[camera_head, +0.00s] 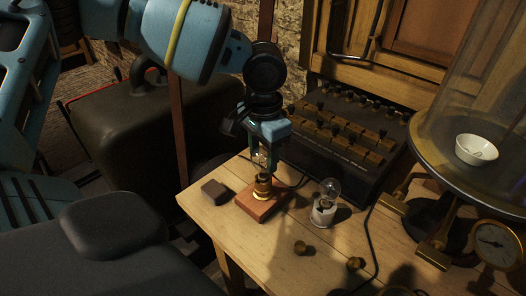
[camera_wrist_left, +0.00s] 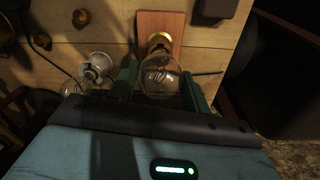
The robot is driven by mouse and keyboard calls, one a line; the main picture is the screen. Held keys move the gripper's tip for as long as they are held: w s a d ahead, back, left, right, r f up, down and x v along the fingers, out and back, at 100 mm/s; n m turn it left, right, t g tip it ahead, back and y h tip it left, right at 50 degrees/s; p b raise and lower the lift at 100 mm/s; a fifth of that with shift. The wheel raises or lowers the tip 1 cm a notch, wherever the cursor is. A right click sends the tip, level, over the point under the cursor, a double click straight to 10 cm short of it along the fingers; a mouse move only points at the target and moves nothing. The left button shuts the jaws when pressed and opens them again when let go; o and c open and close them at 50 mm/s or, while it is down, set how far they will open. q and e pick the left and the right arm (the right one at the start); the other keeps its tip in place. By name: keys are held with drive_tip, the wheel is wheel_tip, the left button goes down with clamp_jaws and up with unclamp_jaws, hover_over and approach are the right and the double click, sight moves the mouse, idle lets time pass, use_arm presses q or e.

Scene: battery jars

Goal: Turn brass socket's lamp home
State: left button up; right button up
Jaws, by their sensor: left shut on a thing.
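The brass socket (camera_head: 262,188) stands on a reddish wooden block (camera_head: 256,208) on the table. A clear glass lamp (camera_head: 261,160) sits upright at the socket. My left gripper (camera_head: 264,157) points down from above, shut on this lamp's glass bulb. In the left wrist view the bulb (camera_wrist_left: 160,76) is between the two green fingers (camera_wrist_left: 159,84), with the brass socket (camera_wrist_left: 159,42) beyond it. I cannot tell how deep the lamp sits in the socket. A second lamp stands in a white socket (camera_head: 323,213) to the right, apart from the gripper. My right gripper is not in view.
A small dark block (camera_head: 215,192) lies left of the wooden base. A dark switch panel with brass parts (camera_head: 345,140) stands behind. Brass knobs (camera_head: 300,247) and a cable lie on the table (camera_head: 262,243). A glass bell jar (camera_head: 480,80) and gauge (camera_head: 495,244) stand right.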

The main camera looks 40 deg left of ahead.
use_arm(q)
drive_tip(key=m, duration=0.6)
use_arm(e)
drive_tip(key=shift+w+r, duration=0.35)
use_arm(q)
drive_tip(key=shift+m+p, duration=0.3)
drive_tip(key=m, duration=0.3)
drive_tip(key=shift+m, duration=1.1)
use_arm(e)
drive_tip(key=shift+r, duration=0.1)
use_arm(q)
drive_tip(key=o, duration=1.2)
drive_tip(key=shift+c, duration=0.2)
